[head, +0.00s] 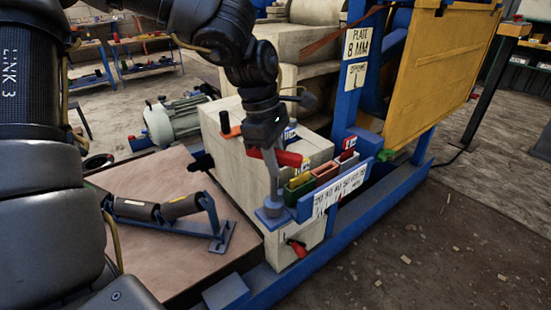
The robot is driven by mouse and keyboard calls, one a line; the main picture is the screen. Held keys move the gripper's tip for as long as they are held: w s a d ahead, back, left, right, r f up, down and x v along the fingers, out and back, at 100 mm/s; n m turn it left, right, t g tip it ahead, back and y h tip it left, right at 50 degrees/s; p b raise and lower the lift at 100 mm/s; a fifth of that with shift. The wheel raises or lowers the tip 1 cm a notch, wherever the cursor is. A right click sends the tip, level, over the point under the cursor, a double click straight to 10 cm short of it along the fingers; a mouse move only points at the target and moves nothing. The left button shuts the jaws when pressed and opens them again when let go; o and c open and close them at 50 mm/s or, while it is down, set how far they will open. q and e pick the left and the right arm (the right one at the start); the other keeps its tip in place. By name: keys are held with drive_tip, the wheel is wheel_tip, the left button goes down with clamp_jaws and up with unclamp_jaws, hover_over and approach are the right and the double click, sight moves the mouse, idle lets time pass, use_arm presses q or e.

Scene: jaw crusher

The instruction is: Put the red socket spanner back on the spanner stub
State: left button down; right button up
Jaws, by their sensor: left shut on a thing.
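My left gripper (267,145) points down beside the pale machine block and is shut on the red socket spanner (288,158). The spanner's red handle sticks out to the right of the fingers. A grey shank below the gripper reaches down to a blue round fitting (273,212), which appears to be the spanner stub. I cannot tell whether the spanner's lower end is seated on it or just over it. The fingertips are partly hidden by the dark gripper body. My right gripper is not in view.
Red and green bins (327,172) stand just right of the spanner, behind a white lettered label (340,188). A roller on a blue bracket (170,211) lies on the brown board (150,170) to the left. A yellow panel (440,70) stands at the right.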

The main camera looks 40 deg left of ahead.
use_arm(q)
drive_tip(key=shift+f, duration=0.4)
drive_tip(key=c, duration=1.2)
unclamp_jaws()
drive_tip(key=shift+o, duration=0.2)
drive_tip(key=p+v, duration=0.3)
drive_tip(key=v, duration=0.8)
drive_tip(key=shift+f, duration=0.15)
